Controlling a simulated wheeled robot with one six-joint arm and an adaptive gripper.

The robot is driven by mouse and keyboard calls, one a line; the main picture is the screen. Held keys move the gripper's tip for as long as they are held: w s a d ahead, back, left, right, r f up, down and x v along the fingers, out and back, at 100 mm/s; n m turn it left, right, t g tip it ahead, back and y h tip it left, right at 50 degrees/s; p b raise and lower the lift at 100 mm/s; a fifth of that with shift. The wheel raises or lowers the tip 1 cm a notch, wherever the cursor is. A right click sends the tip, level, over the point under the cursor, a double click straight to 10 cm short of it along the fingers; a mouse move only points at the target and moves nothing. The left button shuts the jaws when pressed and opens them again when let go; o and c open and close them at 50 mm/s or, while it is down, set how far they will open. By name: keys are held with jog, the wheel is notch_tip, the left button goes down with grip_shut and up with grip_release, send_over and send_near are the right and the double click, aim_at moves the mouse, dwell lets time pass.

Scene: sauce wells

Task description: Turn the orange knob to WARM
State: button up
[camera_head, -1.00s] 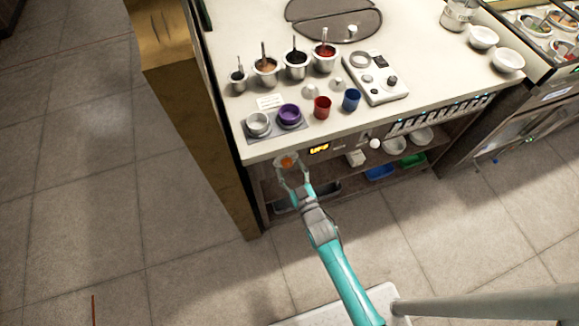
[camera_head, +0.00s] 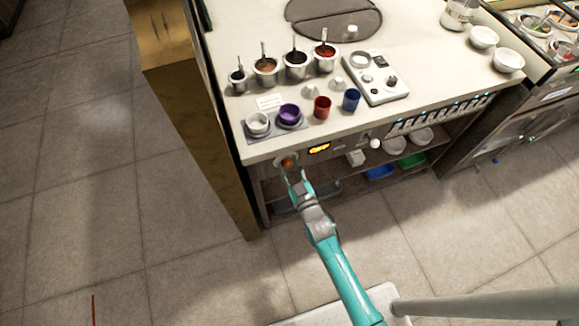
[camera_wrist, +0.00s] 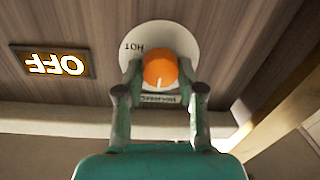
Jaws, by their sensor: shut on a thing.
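The orange knob (camera_wrist: 160,65) sits on a round white dial plate (camera_wrist: 185,37) on the counter's front panel; it also shows in the head view (camera_head: 288,161). My gripper (camera_wrist: 160,80) has one finger on each side of the knob and is shut on it. A white mark on the knob points down in the wrist view. The wrist view is upside down; HOT is readable on the dial's left, and another label below the knob is too small to read. The lit display (camera_wrist: 50,63) reads OFF. The display also shows in the head view (camera_head: 319,148).
The countertop (camera_head: 235,125) overhangs above the panel. Pale and purple cups (camera_head: 289,112), red and blue cups (camera_head: 351,99) and several sauce pots stand on it. A shelf with bowls and bins (camera_head: 380,172) lies below. Open floor is in front.

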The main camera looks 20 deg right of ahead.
jog(key=m, duration=1.1)
jog(key=shift+d+m+t+h, duration=0.1)
jog(key=shift+m+t+h, duration=0.2)
jog(key=shift+m, duration=0.1)
dwell(0.4)
jog(key=o, duration=1.1)
jog(key=shift+o, duration=0.2)
jog(key=shift+f, duration=0.1)
jog(key=s, duration=1.2)
jog(key=shift+d+f, duration=0.25)
jog(key=shift+d, duration=0.1)
